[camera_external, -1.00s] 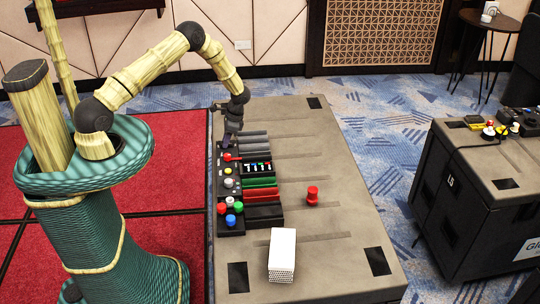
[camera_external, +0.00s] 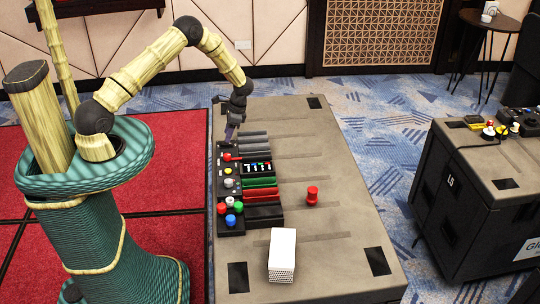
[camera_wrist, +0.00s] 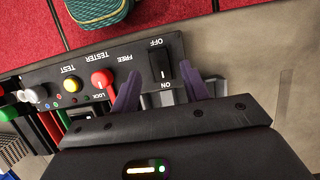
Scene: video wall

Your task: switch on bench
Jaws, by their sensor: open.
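The bench's black control panel (camera_wrist: 130,48) shows upside down in the wrist view. Near its right end is a black rocker switch (camera_wrist: 159,62) between the labels OFF and ON. Which way the rocker is tipped is hard to tell. My gripper (camera_wrist: 160,70) is open, with one purple finger on each side of the switch and nothing held. In the external view the panel (camera_external: 228,176) runs along the left edge of the bench (camera_external: 330,215). My gripper (camera_external: 229,132) is over its far end, where it hides the switch.
A red lever (camera_wrist: 102,80), a yellow button (camera_wrist: 71,84) and a white knob (camera_wrist: 37,93) sit left of the switch on the panel. On the bench are a red object (camera_external: 312,195) and a white block (camera_external: 282,254). A second bench (camera_external: 490,180) stands right.

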